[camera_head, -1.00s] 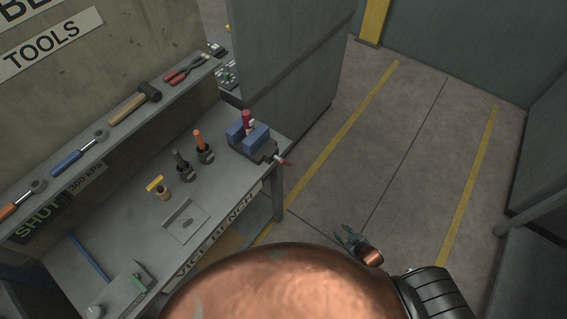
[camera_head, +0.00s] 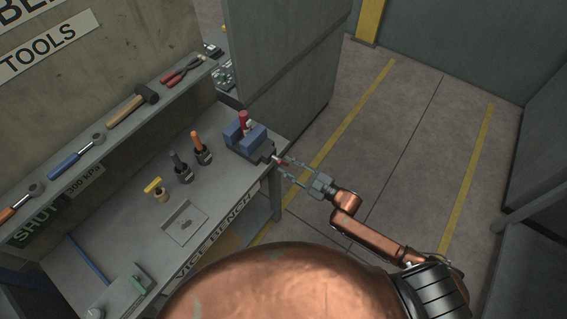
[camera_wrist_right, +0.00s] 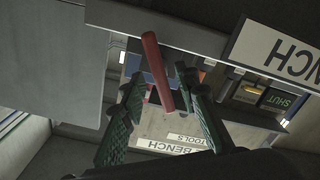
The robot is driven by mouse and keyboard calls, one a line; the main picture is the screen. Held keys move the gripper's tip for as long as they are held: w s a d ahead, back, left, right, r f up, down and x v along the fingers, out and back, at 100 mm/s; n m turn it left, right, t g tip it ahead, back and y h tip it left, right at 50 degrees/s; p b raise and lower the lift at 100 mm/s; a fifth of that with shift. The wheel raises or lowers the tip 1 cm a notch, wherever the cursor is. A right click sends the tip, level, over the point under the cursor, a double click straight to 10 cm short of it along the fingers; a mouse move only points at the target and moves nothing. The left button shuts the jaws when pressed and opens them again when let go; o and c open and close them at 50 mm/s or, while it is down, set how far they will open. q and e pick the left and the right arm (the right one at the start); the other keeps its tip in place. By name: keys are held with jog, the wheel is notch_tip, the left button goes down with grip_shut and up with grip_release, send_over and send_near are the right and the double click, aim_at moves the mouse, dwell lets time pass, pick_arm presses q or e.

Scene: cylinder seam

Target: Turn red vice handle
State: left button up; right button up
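The blue vice (camera_head: 247,137) stands at the right end of the grey bench, with a red cylinder (camera_head: 243,118) upright in its jaws. The red vice handle (camera_head: 281,161) sticks out at the vice's front, past the bench edge. My right gripper (camera_head: 284,167) is at the handle with its fingers apart. In the right wrist view the red handle (camera_wrist_right: 158,72) runs lengthwise between the two green-padded fingers of my right gripper (camera_wrist_right: 160,92), with gaps visible on both sides. My left gripper is in neither view.
The vice bench (camera_head: 130,225) holds orange and dark-handled tools in holders, a yellow-topped piece and a shallow tray (camera_head: 184,222). A shelf (camera_head: 100,150) with hand tools runs behind. A grey cabinet (camera_head: 285,65) stands beyond the vice. The floor at right is clear.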

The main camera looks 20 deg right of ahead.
jog(key=shift+w+a, duration=0.4)
jog(key=shift+w, duration=0.1)
jog(key=shift+w+a, duration=0.3)
jog(key=shift+w, duration=0.1)
jog(key=c, duration=0.6)
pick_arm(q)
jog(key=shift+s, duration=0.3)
pick_arm(e)
grip_shut()
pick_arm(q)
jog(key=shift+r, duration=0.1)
